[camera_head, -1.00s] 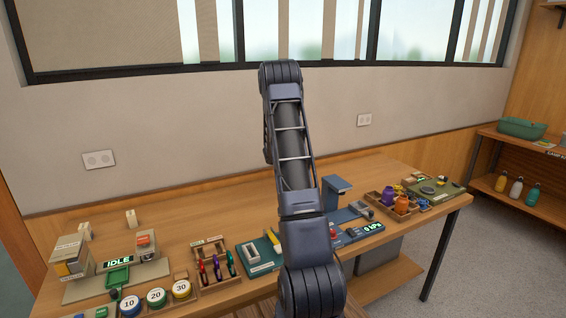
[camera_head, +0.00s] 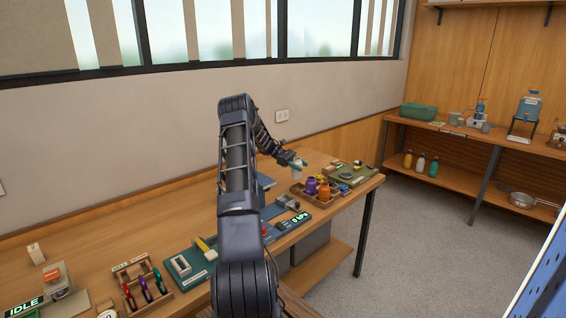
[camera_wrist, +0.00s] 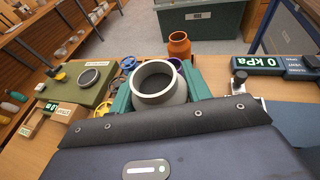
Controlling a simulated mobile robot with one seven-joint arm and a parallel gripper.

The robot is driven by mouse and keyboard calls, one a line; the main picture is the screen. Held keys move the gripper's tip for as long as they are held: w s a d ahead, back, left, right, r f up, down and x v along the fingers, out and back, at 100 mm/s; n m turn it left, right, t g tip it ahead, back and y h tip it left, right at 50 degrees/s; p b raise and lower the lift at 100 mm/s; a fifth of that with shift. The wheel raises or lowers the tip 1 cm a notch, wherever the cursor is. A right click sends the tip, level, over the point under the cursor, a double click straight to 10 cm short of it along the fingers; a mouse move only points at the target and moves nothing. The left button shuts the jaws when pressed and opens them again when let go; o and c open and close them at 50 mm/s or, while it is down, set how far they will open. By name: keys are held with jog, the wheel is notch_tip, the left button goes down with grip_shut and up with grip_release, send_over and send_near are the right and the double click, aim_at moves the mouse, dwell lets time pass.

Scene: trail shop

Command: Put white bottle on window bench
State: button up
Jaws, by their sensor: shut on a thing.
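A white bottle (camera_wrist: 158,88) with a round open mouth is held between the teal fingers of my gripper (camera_wrist: 160,92) in the wrist view. In the head view my gripper (camera_head: 298,163) is over the right part of the wooden window bench (camera_head: 175,222), with the pale bottle (camera_head: 297,174) below its wrist. The bottle is beside the tray of coloured bottles. I cannot tell whether its base touches the bench. The lower part of the bottle is hidden in the wrist view.
A wooden tray (camera_head: 301,196) holds a purple bottle (camera_head: 310,187) and an orange bottle (camera_head: 326,191). A green board (camera_head: 350,176) lies to its right. Several bottles, including another white one (camera_head: 421,164), stand on the right shelf. Bare bench lies along the wall at left.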

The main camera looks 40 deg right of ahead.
jog(key=shift+m+y, duration=0.5)
jog(key=shift+y, duration=0.1)
jog(key=shift+s+d+f, duration=0.15)
jog(key=shift+s+f, duration=0.05)
jog(key=shift+f, duration=1)
jog(key=shift+s+d+f, duration=0.1)
jog(key=shift+s+f, duration=0.15)
jog(key=shift+f, duration=0.95)
jog(key=shift+s+d+f, duration=0.15)
jog(key=shift+s+f, duration=0.05)
jog(key=shift+f, duration=1)
jog(key=shift+f, duration=0.3)
jog(key=o, duration=1.2)
jog(key=shift+o, duration=0.2)
jog(key=shift+w, duration=0.1)
jog(key=v, duration=1)
jog(key=shift+w, duration=0.35)
jog(key=shift+a, duration=0.15)
